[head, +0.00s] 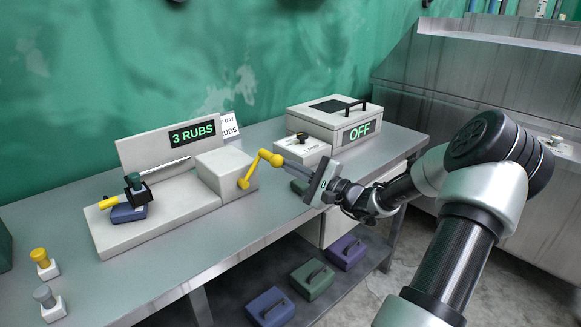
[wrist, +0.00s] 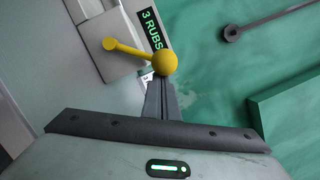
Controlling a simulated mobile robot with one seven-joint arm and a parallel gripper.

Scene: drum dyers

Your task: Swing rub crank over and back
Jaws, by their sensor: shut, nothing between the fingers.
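The yellow rub crank (head: 256,170) is on the right side of the pale rub machine (head: 215,190); its arm slants up and right to a round knob. My gripper (head: 284,163) is shut, its fingertips at or just beside the knob from the right. In the wrist view the crank knob (wrist: 166,63) sits just beyond the closed fingertips (wrist: 161,80), hiding their ends; I cannot tell if they touch. The machine's display (head: 192,133) reads "3 RUBS".
A pale box with a display reading OFF (head: 358,131) stands behind my gripper. A yellow-topped peg (head: 40,257) and a grey-topped peg (head: 45,296) stand at the front left. Coloured cases, including a green one (head: 312,279), lie on the lower shelf. The bench front middle is clear.

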